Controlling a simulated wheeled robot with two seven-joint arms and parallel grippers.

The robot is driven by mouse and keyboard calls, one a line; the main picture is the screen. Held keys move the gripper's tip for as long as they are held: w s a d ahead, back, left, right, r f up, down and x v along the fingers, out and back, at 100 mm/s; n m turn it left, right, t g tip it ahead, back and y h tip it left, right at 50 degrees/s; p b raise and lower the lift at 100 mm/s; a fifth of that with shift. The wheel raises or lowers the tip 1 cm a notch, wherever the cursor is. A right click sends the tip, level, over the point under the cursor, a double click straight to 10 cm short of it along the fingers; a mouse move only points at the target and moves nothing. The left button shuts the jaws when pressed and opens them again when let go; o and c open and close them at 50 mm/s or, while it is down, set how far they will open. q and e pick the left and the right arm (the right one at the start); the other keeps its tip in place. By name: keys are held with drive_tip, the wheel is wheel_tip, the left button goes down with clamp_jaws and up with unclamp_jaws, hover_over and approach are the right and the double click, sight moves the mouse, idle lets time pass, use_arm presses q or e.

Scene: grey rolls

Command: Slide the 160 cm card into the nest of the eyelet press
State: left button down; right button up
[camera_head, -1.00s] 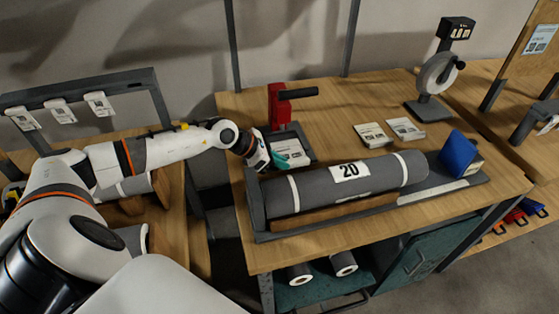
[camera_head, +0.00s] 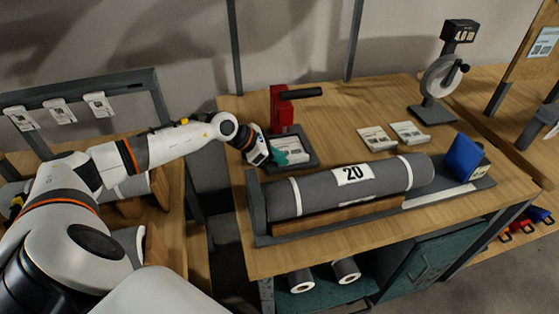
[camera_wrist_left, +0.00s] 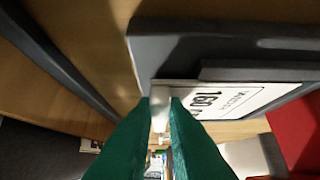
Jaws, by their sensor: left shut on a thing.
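The red eyelet press (camera_head: 281,108) stands at the back left of the bench. Its dark grey nest (camera_head: 312,162) lies in front of it. The white 160 cm card (camera_head: 295,151) is at the nest; in the left wrist view the card (camera_wrist_left: 238,97) shows "160" and lies against the dark plate of the nest (camera_wrist_left: 185,45). My left gripper (camera_head: 277,157) reaches in from the left. Its green fingers (camera_wrist_left: 161,108) are shut on the card's near edge. The dark plate partly covers the card's far side, so how deep it sits is unclear.
A grey roll marked 20 (camera_head: 320,185) lies in a cradle just in front of the nest. Two stacks of cards (camera_head: 376,138) (camera_head: 408,132), a blue block (camera_head: 463,157) and a dial stand (camera_head: 440,80) are to the right. Bench between is clear.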

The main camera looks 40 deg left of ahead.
use_arm(q)
drive_tip(key=shift+w+a+b, duration=0.3)
drive_tip(key=shift+a, duration=0.05)
drive_tip(key=c, duration=1.4)
unclamp_jaws()
drive_tip(key=shift+b+v, duration=0.75)
drive_tip(key=shift+v, duration=5.3)
